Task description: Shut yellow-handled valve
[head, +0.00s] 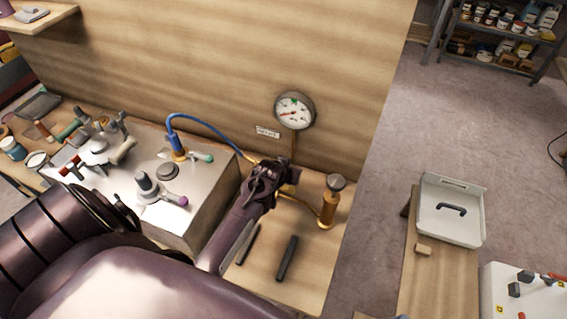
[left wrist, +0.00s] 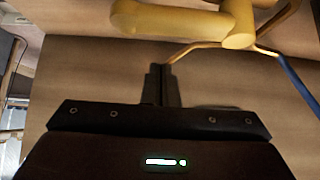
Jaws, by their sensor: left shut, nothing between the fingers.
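The yellow-handled valve (left wrist: 170,20) shows at the top of the left wrist view, with its thick yellow lever pointing left from a rounded hub. In the head view, only bits of yellow (head: 289,188) show beside my left gripper, which hides most of the valve. My left gripper (head: 284,171) is near the wooden back panel. Its fingers (left wrist: 162,68) are shut and empty, apart from the lever in the wrist view. Thin brass pipe and a blue hose (head: 210,124) meet at the valve. My right gripper is in neither view.
A round gauge (head: 295,112) is above the valve on the panel, and a brass cylinder (head: 328,208) stands to its right. A metal-topped box (head: 210,185) with several fittings is at left. Two dark bars (head: 287,259) lie on the bench in front.

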